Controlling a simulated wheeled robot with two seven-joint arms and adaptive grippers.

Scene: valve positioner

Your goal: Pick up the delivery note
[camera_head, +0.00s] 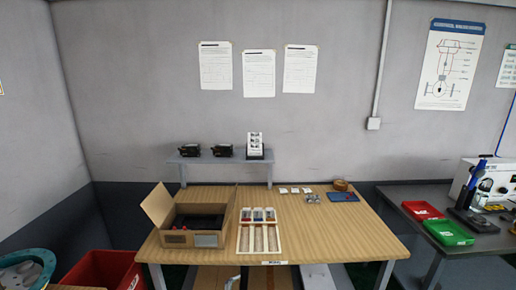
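I cannot tell for sure which paper is the delivery note. An open cardboard box (172,240) stands on the left of the wooden table, with dark contents (199,222) inside. A pale grey label (206,241) shows on its front. A small printed card (254,140) stands upright on the raised shelf behind the table. Printed sheets (215,66) (259,74) (300,69) hang on the back wall. Neither of my grippers is in view.
A pale sorting tray (240,240) lies right of the box on the wooden table (335,240). Small white packets (294,190) and a blue item (343,197) lie behind. Red (422,210) and green (448,232) trays sit on the dark right bench. The table's right front is clear.

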